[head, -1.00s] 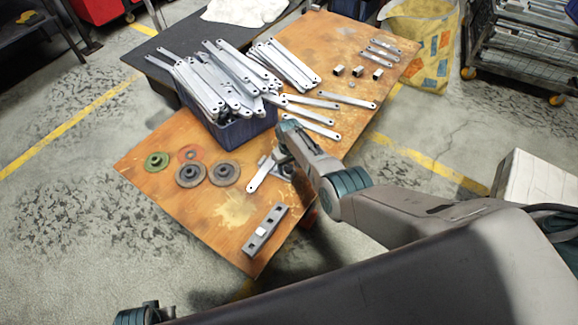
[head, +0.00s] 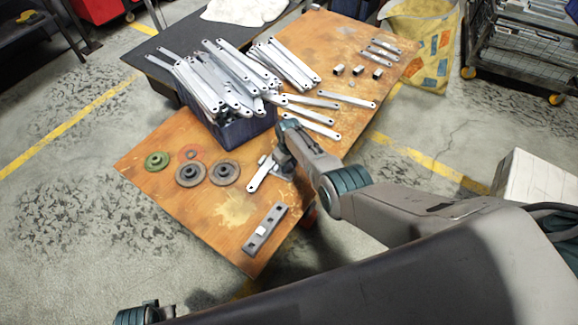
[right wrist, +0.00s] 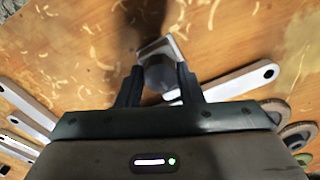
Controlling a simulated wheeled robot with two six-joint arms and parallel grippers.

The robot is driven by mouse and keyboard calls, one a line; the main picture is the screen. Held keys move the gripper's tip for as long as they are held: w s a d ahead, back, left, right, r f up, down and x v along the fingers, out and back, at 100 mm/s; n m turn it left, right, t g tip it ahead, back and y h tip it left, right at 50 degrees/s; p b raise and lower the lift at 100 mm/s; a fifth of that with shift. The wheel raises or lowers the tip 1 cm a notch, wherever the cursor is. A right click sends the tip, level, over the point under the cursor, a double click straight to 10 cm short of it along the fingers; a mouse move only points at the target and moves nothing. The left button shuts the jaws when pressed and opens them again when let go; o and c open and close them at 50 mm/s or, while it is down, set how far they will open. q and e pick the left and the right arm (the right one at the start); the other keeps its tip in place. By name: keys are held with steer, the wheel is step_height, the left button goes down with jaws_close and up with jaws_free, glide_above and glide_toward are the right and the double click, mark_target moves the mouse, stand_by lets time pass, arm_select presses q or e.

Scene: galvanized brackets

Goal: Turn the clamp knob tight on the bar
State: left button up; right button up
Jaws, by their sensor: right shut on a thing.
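The clamp (head: 284,170) sits on the wooden table, and the pale metal bar (head: 260,176) reaches out from it towards the front left. The bar also shows in the right wrist view (right wrist: 240,81), lying to the right of the clamp. My right gripper (head: 282,160) is over the clamp from above. In the right wrist view, its two dark fingers are shut on a grey knob (right wrist: 160,76). The gripper hides the knob in the head view. Part of my left arm shows at the bottom left edge of the head view; its gripper is out of view.
A blue bin (head: 240,129) full of metal brackets stands behind the clamp. Several loose bars (head: 312,114) lie to its right. Grey discs (head: 224,172) and a green disc (head: 157,161) lie left of the clamp. A slotted metal block (head: 265,229) lies near the front edge.

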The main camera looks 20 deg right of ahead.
steer(key=m, duration=0.8)
steer(key=shift+m, duration=0.4)
steer(key=m, duration=0.9)
steer(key=o, duration=0.9)
